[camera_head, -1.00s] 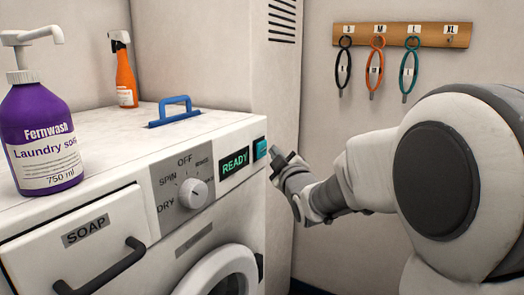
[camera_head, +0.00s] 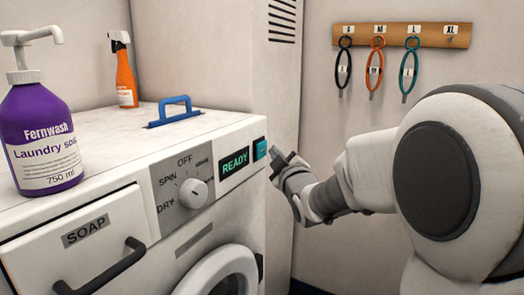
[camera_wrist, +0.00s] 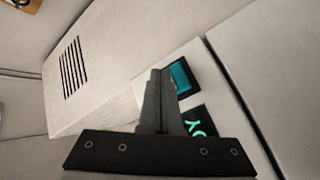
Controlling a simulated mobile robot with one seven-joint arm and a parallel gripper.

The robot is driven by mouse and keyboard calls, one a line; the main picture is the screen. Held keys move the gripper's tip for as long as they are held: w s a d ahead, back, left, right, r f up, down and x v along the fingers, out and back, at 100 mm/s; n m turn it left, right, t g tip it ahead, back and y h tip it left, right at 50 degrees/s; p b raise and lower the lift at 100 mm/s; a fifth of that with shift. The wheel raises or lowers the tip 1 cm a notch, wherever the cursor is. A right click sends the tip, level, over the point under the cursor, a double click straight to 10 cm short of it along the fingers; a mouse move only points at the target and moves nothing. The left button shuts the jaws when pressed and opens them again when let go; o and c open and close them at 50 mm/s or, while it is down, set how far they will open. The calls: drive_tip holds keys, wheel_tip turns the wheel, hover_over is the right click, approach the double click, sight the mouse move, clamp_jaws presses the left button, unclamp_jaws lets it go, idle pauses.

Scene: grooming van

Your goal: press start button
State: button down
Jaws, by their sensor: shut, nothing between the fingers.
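The start button is most likely the teal square button (camera_head: 260,148) at the right end of the washer's front panel, right of the display (camera_head: 235,163) that reads READY. The button also shows in the wrist view (camera_wrist: 181,77), partly behind my fingers. My gripper (camera_head: 275,156) is shut and empty, its tips close to the button's right side in the head view. In the wrist view my gripper's fingers (camera_wrist: 155,78) point toward the panel beside the button. I cannot tell whether they touch it.
On the washer top stand a purple laundry soap bottle (camera_head: 40,135), an orange spray bottle (camera_head: 125,78) and a blue handle (camera_head: 175,112). The SOAP drawer (camera_head: 75,240) is at the lower left. A rack (camera_head: 400,35) with hanging loops is on the back wall.

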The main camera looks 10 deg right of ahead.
drive_tip(key=shift+a+f, duration=0.1)
idle(0.5)
drive_tip(key=shift+w+a+b, duration=0.25)
drive_tip(key=shift+b, duration=0.2)
drive_tip(key=shift+w+a+b, duration=0.3)
drive_tip(key=shift+a+b, duration=0.05)
drive_tip(key=shift+a, duration=0.1)
idle(0.6)
idle(0.3)
drive_tip(key=shift+s+d+b, duration=0.35)
drive_tip(key=shift+s+d, duration=0.25)
drive_tip(key=shift+d, duration=0.2)
drive_tip(key=shift+s+d, duration=0.75)
drive_tip(key=shift+d, duration=0.3)
drive_tip(key=shift+s+d, duration=0.7)
drive_tip(key=shift+d, duration=0.3)
